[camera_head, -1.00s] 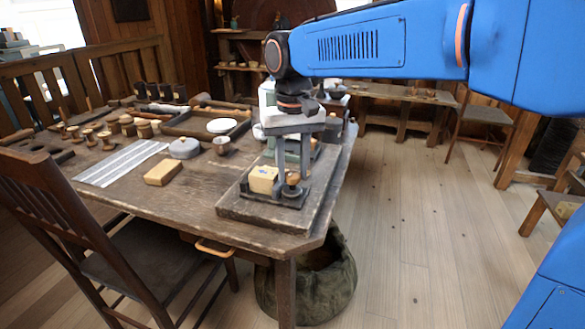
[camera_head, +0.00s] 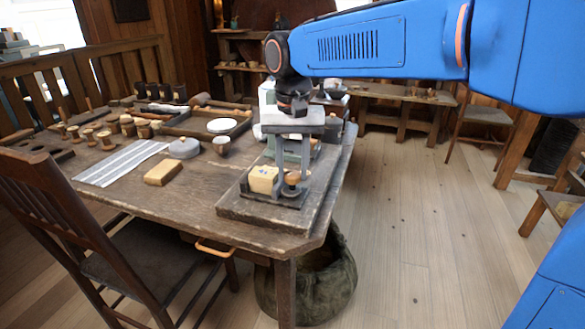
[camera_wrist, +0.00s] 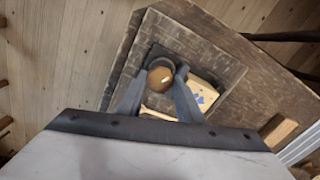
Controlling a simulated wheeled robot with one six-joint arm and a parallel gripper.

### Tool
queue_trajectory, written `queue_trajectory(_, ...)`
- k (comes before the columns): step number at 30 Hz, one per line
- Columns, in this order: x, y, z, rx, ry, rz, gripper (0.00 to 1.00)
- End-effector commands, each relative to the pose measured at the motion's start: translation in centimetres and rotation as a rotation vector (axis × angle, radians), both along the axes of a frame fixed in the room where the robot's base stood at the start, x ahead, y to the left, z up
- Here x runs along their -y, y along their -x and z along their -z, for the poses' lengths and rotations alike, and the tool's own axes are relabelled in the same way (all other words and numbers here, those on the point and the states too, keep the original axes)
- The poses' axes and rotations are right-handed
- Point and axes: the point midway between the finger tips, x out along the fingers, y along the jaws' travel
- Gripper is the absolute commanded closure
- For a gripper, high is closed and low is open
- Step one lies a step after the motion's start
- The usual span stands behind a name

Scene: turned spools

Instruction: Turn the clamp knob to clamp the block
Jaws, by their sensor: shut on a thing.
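The clamp knob (camera_head: 292,178) is a round wooden ball on a dark clamp base at the table's near right corner. It also shows in the wrist view (camera_wrist: 160,79), between my fingers. The block (camera_head: 263,179) is pale yellow wood with blue marks and sits just left of the knob; in the wrist view (camera_wrist: 203,89) it is partly hidden by a finger. My gripper (camera_head: 292,172) points straight down, its fingers shut on the knob; it also shows in the wrist view (camera_wrist: 160,76). Whether the clamp touches the block is unclear.
The clamp stands on a thick wooden board (camera_head: 252,211) on the table. A loose wooden block (camera_head: 163,173), a grey lidded dish (camera_head: 184,148) and a cup (camera_head: 221,145) lie to the left. A chair (camera_head: 120,240) stands at the near left.

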Motion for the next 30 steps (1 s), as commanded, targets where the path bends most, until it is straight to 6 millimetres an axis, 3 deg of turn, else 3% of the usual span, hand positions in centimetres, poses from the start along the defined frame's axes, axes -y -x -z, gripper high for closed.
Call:
queue_trajectory(14,0.0,0.0,-0.7,0.001,-0.001,0.0,0.6)
queue_trajectory(20,0.0,-0.1,-3.7,0.004,-0.002,-0.001,0.6)
queue_trajectory(30,0.0,-0.1,-10.5,0.003,-0.002,0.0,0.6)
